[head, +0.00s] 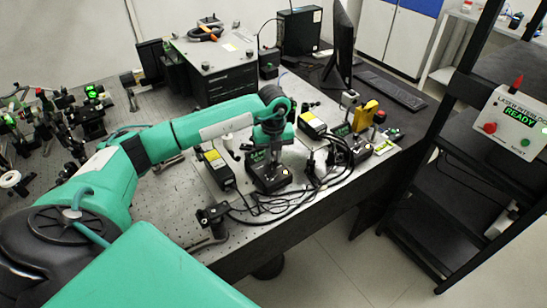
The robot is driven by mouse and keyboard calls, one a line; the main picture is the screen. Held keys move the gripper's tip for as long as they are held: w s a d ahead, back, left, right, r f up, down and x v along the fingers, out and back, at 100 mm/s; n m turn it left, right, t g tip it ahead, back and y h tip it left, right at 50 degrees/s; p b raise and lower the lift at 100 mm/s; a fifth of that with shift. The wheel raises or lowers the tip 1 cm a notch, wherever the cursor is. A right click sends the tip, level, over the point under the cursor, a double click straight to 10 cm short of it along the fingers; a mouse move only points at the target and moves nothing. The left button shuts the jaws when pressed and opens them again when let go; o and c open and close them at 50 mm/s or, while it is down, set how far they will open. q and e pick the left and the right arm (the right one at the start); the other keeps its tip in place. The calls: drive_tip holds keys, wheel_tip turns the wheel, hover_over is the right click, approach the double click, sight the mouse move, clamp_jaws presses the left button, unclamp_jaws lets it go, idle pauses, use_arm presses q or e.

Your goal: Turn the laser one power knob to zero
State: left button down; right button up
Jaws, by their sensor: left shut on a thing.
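My left arm reaches in from the left, and my left gripper (272,151) points down onto this box. The gripper is shut at the box's power knob; its fingers and wrist hide most of the knob, so its pointer setting cannot be read. I cannot read a label saying which laser the box serves. A second, similar controller (357,151) stands further right, behind cables. My right gripper is not in view.
Black-and-yellow laser units (217,168) (312,125) stand beside the controllers. Black cables (290,203) loop over the bench's front right. An interlock box (512,122) reading READY is on the right rack. A monitor (341,45) and keyboard (391,88) are behind.

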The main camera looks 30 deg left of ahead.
sight(273, 158)
use_arm(q)
drive_tip(key=shift+n, duration=0.8)
drive_tip(key=c, duration=1.3)
unclamp_jaws()
drive_tip(key=shift+c, duration=0.2)
drive_tip(key=shift+r, duration=0.15)
wheel_tip(273, 158, up, 14)
drive_tip(key=b, duration=0.3)
drive_tip(key=shift+f+b, duration=0.2)
drive_tip(key=shift+b, duration=0.1)
